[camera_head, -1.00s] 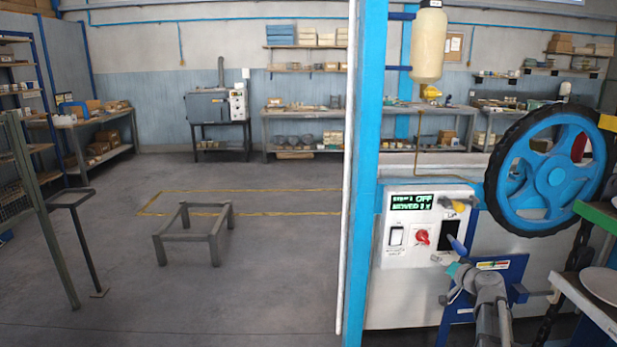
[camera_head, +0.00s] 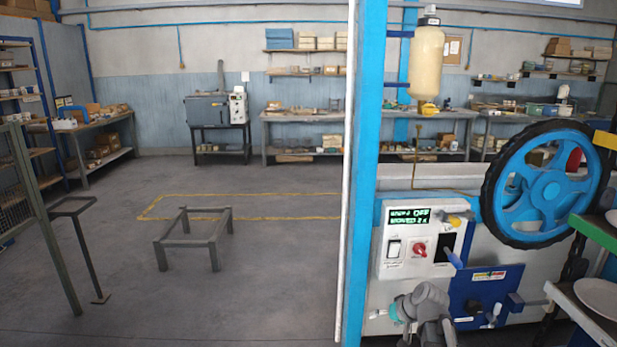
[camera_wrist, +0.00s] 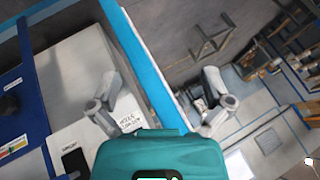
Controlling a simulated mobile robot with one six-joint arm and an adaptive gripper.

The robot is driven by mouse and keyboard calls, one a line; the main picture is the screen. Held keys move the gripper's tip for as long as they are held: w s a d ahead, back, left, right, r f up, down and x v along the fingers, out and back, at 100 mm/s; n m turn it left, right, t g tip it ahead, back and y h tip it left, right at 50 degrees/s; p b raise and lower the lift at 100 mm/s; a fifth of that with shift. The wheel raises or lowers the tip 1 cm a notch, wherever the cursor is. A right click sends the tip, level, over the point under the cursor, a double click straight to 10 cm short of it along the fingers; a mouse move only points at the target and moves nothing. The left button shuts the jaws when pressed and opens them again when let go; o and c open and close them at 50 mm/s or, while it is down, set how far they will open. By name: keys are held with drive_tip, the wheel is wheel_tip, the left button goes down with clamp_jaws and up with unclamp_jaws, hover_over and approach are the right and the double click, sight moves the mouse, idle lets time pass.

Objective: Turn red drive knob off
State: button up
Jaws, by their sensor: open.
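The red drive knob (camera_head: 419,250) is on the white control panel (camera_head: 395,268), between a white rocker switch and a dark slot with a blue lever. Its exact pointer angle is too small to read. My gripper (camera_head: 377,314) is below and left of the knob, apart from it, near the panel's lower edge. In the wrist view my gripper (camera_wrist: 163,104) has its two grey fingers spread wide with nothing between them. The knob does not show in the wrist view; part of the panel with a printed label lies behind the left finger.
A green display (camera_head: 410,216) and a yellow knob (camera_head: 458,219) sit above the red knob. A blue lever (camera_head: 454,258) juts out on its right. A blue post (camera_head: 367,180) stands left of the panel. A large blue wheel (camera_head: 549,186) and plates (camera_head: 601,297) are at right.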

drive_tip(key=s+a+g+h+p, duration=0.2)
drive_tip(key=s, duration=0.5)
drive_tip(key=s+a+r+n+g+h+p, duration=0.1)
drive_tip(key=s+a+g+h+p, duration=0.1)
drive_tip(key=s, duration=0.5)
drive_tip(key=shift+s+a+g+h, duration=0.2)
drive_tip(key=shift+g+h, duration=0.3)
drive_tip(key=shift+g, duration=0.2)
drive_tip(key=shift+d, duration=0.1)
